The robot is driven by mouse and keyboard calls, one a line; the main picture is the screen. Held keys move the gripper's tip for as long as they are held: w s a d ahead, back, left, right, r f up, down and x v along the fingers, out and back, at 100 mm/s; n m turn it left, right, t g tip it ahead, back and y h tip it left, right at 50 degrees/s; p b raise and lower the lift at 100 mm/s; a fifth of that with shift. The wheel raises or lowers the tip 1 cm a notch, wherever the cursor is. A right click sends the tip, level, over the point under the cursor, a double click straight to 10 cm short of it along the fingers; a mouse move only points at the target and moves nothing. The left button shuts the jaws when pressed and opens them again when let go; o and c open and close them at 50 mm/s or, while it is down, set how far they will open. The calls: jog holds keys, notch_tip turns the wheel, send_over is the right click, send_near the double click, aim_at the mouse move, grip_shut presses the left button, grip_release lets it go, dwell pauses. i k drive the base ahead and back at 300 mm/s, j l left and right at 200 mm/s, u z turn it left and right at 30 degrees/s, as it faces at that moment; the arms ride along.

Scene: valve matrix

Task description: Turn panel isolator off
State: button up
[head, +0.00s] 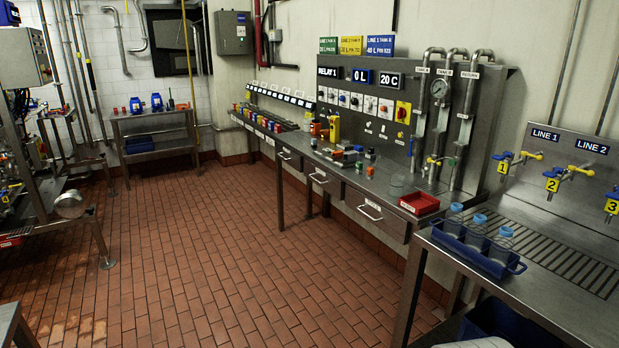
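A yellow plate with a red rotary knob (402,112), which looks like the panel isolator, is at the right end of a row of switches on the steel back panel (510,90). The panel stands behind the middle bench, to the right of centre in the head view. The knob is small and far off, so I cannot read its position. My gripper is not in view.
The steel bench (345,185) with drawers runs along the right wall. A red tray (419,204) lies on it. A blue crate of bottles (468,254) sits on the nearer right table. A rack stands at left. The tiled floor (200,250) is clear.

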aim_at(401, 112)
jog(key=i, duration=1.6)
jog(key=i+z, duration=0.1)
jog(key=i, duration=0.7)
jog(key=i+j+z, duration=0.1)
jog(key=i, duration=0.65)
jog(key=i+j+z, duration=0.35)
jog(key=i, duration=0.2)
jog(key=i+j+z, duration=0.4)
jog(key=i, duration=0.15)
jog(key=i+l, duration=0.05)
jog(key=l, duration=0.05)
